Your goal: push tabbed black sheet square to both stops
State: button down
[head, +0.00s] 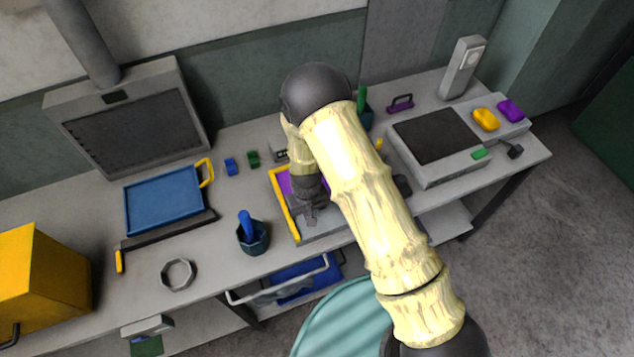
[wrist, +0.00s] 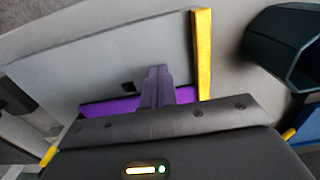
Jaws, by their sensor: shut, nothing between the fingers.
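A grey board (head: 325,228) lies at the table's middle with a purple area (head: 284,183) on it, partly behind my arm. A long yellow bar (head: 285,208) runs along the board's left edge; it also shows in the wrist view (wrist: 202,55). Purple also shows in the wrist view (wrist: 108,106) in front of my gripper body. My gripper (head: 311,218) is shut and empty, low over the board; its fingers (wrist: 157,75) lie left of the yellow bar in the wrist view. A small black piece (wrist: 128,87) sits beside them, possibly the sheet's tab. The black sheet itself cannot be made out.
A dark blue cup (head: 253,238) stands left of the board, and shows in the wrist view (wrist: 286,45). A blue tray (head: 164,200) lies farther left. A grey unit with a black plate (head: 436,135) stands right. A grey ring (head: 178,274) lies near the front edge.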

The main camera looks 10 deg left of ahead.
jog(key=shift+f+b, duration=0.5)
jog(key=shift+f, duration=0.1)
dwell(0.5)
jog(key=shift+w+a, duration=0.2)
jog(key=shift+w, duration=0.1)
dwell(0.7)
jog(key=shift+w+a, duration=0.4)
jog(key=shift+w, duration=0.35)
jog(key=shift+w, duration=0.1)
jog(key=shift+w+a+r+b, duration=0.1)
jog(key=shift+a+b, duration=0.05)
jog(key=shift+b, duration=0.15)
jog(key=shift+s+d, duration=0.35)
jog(key=shift+s, duration=0.15)
